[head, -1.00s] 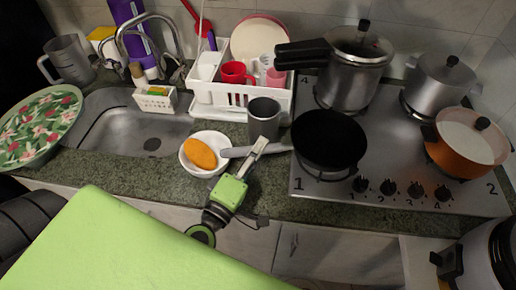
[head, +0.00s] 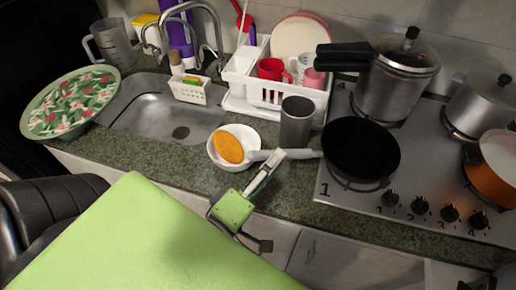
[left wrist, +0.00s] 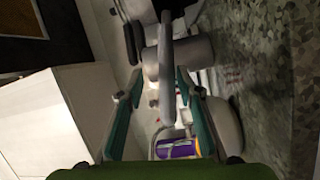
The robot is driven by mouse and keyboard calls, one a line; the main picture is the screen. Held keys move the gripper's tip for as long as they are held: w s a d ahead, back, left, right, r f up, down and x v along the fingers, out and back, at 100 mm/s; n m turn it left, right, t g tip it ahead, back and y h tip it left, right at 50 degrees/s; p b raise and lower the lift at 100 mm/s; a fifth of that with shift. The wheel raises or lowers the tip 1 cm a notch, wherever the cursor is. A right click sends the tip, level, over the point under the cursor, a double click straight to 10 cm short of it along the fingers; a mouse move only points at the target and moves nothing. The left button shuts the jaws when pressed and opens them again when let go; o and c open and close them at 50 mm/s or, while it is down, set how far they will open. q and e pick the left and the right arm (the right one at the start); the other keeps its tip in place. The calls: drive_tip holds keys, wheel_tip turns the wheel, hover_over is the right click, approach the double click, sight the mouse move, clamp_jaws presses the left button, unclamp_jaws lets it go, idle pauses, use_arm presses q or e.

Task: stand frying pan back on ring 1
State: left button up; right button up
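The black frying pan (head: 361,149) is over ring 1 at the hob's front left corner. Part of the ring shows below its near edge, and I cannot tell whether the pan rests fully flat. Its grey handle (head: 300,154) points left over the counter, past the grey cup and towards the white bowl. My left gripper (head: 276,160) is at the handle from the front. In the left wrist view, the fingers of the left gripper (left wrist: 158,75) stand apart with the grey handle (left wrist: 167,65) between them and gaps on both sides. My right gripper is out of view.
A grey cup (head: 296,122) stands just behind the handle. A white bowl (head: 218,157) with an orange item (head: 229,147) sits by the handle's end. A pressure cooker (head: 398,85) stands behind the pan, and an orange pot (head: 492,180) is at right. Knobs (head: 420,205) line the hob's front.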

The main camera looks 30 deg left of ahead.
use_arm(q)
drive_tip(key=s, duration=0.1)
drive_tip(key=s+b, duration=0.1)
drive_tip(key=s, duration=0.2)
drive_tip(key=shift+s+a+f+b, duration=0.1)
drive_tip(key=shift+f+b, duration=0.2)
drive_tip(key=shift+f, duration=0.05)
drive_tip(key=shift+s+a+r, duration=0.1)
drive_tip(key=shift+s+r, duration=0.1)
drive_tip(key=shift+s, duration=0.5)
drive_tip(key=shift+s, duration=0.1)
